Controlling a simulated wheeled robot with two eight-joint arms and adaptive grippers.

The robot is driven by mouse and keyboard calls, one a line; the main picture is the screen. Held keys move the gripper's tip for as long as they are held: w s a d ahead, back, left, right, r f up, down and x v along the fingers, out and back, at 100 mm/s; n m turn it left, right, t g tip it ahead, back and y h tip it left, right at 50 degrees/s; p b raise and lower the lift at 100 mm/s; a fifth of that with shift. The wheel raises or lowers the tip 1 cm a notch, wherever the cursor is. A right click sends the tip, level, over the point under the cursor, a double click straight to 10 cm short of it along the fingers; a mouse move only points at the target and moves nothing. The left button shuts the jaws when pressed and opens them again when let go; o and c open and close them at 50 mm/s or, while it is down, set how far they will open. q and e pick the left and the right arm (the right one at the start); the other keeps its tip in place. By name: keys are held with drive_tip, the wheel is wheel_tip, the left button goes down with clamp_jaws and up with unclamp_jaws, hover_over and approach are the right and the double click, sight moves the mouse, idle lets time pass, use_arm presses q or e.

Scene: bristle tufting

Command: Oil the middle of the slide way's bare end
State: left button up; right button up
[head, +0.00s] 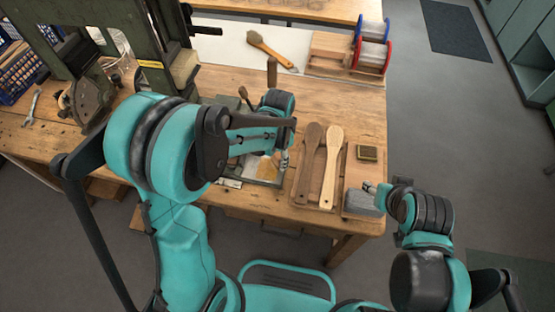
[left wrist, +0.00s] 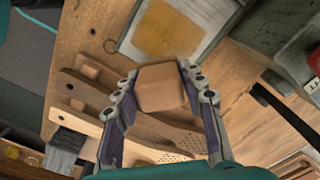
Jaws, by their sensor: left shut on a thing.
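My left gripper (left wrist: 158,85) is shut on a brown wooden block-like piece (left wrist: 162,88), seen nearly end-on in the left wrist view. The piece's lower part is hidden, so I cannot tell its full shape. In the head view my left gripper (head: 283,158) hangs over the bench, beside a shallow frame with a tan pad (head: 262,168). That pad also shows at the top of the left wrist view (left wrist: 172,27). I cannot make out the slide way's bare end clearly. My right gripper (head: 371,188) is by a grey block (head: 362,204); its fingers are too small to judge.
Two wooden brush bodies (head: 331,165) lie on a board right of my left gripper. A dark green machine (head: 110,50) stands at the left. Wire spools (head: 371,50) and a brush (head: 268,47) are at the back. The bench's right edge is near.

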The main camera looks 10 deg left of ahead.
use_arm(q)
wheel_tip(320, 180, up, 3)
drive_tip(key=shift+d+f+p, duration=0.15)
drive_tip(key=shift+p, duration=0.7)
drive_tip(key=shift+r+p, duration=0.7)
drive_tip(key=shift+r, duration=0.35)
